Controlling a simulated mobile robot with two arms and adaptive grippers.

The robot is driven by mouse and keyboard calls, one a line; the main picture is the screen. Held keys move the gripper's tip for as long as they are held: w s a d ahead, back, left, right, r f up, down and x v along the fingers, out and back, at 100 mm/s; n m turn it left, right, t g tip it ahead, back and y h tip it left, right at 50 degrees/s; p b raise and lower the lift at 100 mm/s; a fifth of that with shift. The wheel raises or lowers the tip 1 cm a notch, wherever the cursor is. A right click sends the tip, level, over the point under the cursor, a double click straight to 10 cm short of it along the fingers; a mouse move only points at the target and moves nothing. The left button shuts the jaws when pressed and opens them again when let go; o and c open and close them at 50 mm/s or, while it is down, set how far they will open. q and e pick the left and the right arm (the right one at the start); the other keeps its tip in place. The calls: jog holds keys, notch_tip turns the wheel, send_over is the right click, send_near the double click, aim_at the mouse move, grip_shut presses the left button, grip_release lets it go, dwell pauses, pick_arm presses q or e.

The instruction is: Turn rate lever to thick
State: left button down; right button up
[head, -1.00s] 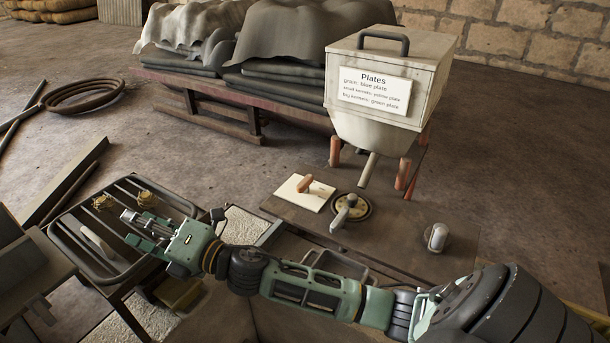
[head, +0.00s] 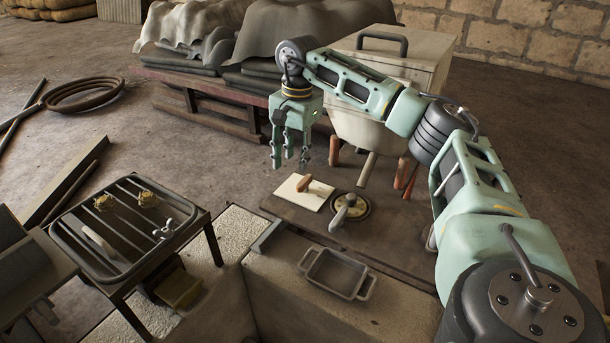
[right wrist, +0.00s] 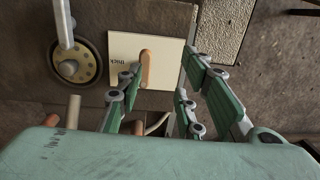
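The rate lever is a short orange-brown handle (head: 304,184) on a pale square plate (head: 291,195) on the dark board in the head view. In the right wrist view the lever (right wrist: 146,68) stands near the plate's middle, and the word "thick" shows on the plate's left part. My right gripper (head: 290,152) points down with its fingers spread and empty. In the head view it appears just above and beyond the plate, apart from the lever. In the right wrist view its fingers (right wrist: 160,90) frame the lower right of the plate. My left gripper is out of view.
A round dial with a metal lever (head: 346,210) sits right of the plate. The pale hopper (head: 345,120) stands behind, partly hidden by my right arm. A handled tray (head: 336,272) lies in front. A barred rack (head: 85,235) with small parts stands at left.

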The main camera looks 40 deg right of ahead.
aim_at(305, 180)
jog(key=shift+s+d+r, duration=0.25)
jog(key=shift+d, duration=0.25)
jog(key=shift+s+d+r, duration=0.2)
jog(key=shift+s+d, duration=0.05)
jog(key=shift+d, duration=0.25)
jog(key=shift+s+d+f+h, duration=0.1)
jog(key=shift+s+d+h, duration=0.1)
jog(key=shift+d+h, duration=0.1)
notch_tip(305, 180, down, 6)
jog(key=shift+p, duration=0.8)
jog(key=shift+w+a+f, duration=0.1)
jog(key=shift+f, duration=0.6)
grip_shut()
